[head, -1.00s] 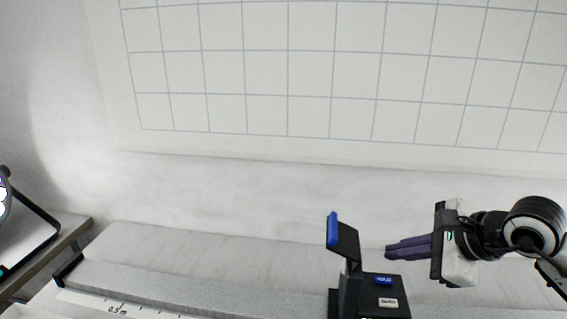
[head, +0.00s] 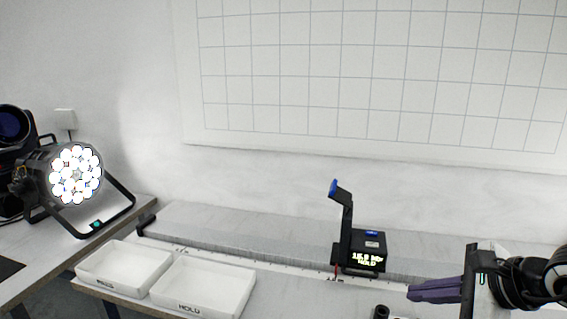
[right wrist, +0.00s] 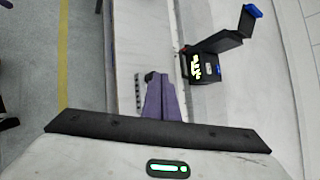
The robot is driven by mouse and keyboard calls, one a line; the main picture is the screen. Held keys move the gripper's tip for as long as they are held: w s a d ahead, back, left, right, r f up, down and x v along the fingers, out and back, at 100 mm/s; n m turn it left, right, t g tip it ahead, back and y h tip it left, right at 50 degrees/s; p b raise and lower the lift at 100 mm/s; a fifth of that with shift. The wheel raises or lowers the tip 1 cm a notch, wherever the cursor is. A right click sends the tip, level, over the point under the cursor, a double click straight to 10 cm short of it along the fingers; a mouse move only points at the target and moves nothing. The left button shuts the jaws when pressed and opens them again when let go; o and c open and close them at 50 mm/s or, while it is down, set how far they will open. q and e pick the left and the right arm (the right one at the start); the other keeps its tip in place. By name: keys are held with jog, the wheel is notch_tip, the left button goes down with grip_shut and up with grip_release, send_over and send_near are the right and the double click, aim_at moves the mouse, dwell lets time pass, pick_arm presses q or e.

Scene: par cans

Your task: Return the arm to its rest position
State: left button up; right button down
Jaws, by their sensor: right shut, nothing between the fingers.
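My right gripper (head: 410,292) comes in from the right edge in the head view, its purple fingers together and empty, pointing left. In the right wrist view its fingers (right wrist: 152,82) also show closed with nothing between them. It is to the right of and in front of a black meter (head: 362,250) with a blue-tipped arm and a lit display, apart from it in the head view. The meter (right wrist: 203,68) also shows in the right wrist view, ahead and to the right of the fingers. My left gripper is not in view.
A par can (head: 75,175) with lit white lenses stands on the left table. Two white trays (head: 125,265) (head: 203,288), one marked HOLD, sit on the bench. A rail with a scale (head: 230,235) runs along the back. A gridded board (head: 380,70) hangs on the wall.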

jog(key=s+a+m+y, duration=0.4)
jog(key=a+m+y, duration=0.6)
jog(key=a, duration=0.5)
jog(key=s+d+f+m+t+h, duration=0.2)
jog(key=d+f+m+t+h, duration=0.3)
jog(key=f+m, duration=0.75)
jog(key=s+d+f+m+t+h, duration=0.15)
jog(key=d+f+m+h, duration=0.4)
jog(key=m, duration=1.15)
jog(key=s+a+f+m+g+h, duration=0.1)
jog(key=s+a+f+m+g, duration=0.1)
jog(key=s+f, duration=0.5)
jog(key=s+a+f+m+g+h, duration=0.1)
jog(key=s+f+m+g, duration=0.3)
jog(key=s+f+m, duration=0.3)
notch_tip(320, 180, down, 3)
jog(key=shift+a+r, duration=0.1)
jog(key=shift+a, duration=0.25)
